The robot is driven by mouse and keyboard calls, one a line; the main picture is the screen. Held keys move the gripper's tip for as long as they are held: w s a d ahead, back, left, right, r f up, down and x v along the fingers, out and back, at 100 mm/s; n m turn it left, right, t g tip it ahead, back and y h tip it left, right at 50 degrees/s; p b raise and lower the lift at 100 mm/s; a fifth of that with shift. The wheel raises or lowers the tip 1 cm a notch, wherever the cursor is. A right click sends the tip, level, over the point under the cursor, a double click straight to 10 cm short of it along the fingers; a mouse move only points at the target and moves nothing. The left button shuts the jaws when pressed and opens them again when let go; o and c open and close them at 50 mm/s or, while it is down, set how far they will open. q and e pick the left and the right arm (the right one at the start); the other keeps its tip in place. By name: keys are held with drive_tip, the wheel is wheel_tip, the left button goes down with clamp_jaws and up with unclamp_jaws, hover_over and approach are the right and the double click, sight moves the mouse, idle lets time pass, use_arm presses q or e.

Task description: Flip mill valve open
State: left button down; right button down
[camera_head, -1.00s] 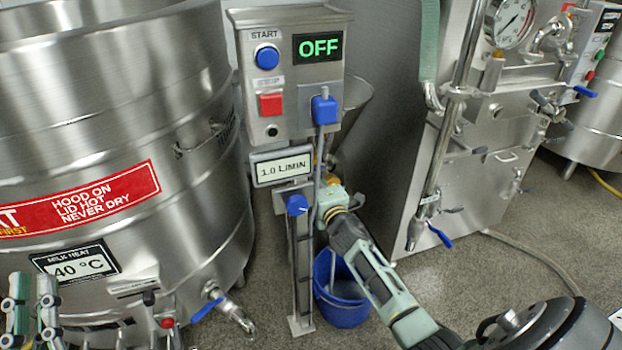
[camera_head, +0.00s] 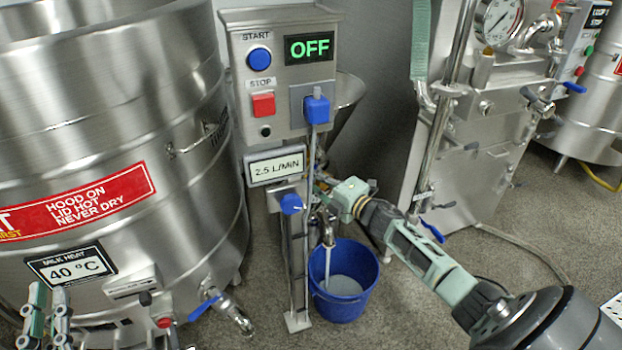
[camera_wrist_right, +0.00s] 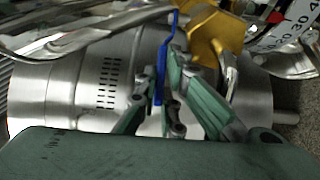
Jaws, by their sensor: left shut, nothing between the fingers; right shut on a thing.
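The mill's steel control box (camera_head: 285,85) reads OFF, and the flow sign below (camera_head: 276,168) reads 2.5 L/MIN. A pale stream runs from the mill's spout (camera_head: 327,232) into the blue bucket (camera_head: 342,298). My right gripper (camera_head: 326,186) is beside the mill, behind its post, where its fingertips are partly hidden. In the right wrist view the right gripper (camera_wrist_right: 160,85) is shut on a thin blue valve lever (camera_wrist_right: 163,55), which stands between the green fingers. My left gripper (camera_head: 48,308) is shut and empty at the lower left.
A large steel vat (camera_head: 110,130) fills the left side, with a blue-handled tap (camera_head: 205,307) low on it. Another steel machine (camera_head: 465,150) stands at the right. A hose (camera_head: 530,250) lies on the open grey floor there.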

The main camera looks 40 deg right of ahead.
use_arm(q)
drive_tip(key=s+r+t+h+b, duration=0.1)
drive_tip(key=s+r+t, duration=0.2)
drive_tip(key=r, duration=0.4)
drive_tip(key=shift+s+t, duration=0.3)
drive_tip(key=shift+t, duration=0.4)
use_arm(e)
drive_tip(key=shift+s+d+n+g+y, duration=0.3)
drive_tip(key=shift+d+n+y, duration=0.2)
drive_tip(key=shift+n+y, duration=0.5)
drive_tip(key=c, duration=1.9)
unclamp_jaws()
drive_tip(key=shift+o, duration=0.2)
drive_tip(key=v, duration=0.7)
drive_tip(key=shift+s, duration=0.25)
drive_tip(key=shift+d, duration=0.15)
drive_tip(key=shift+c, duration=0.3)
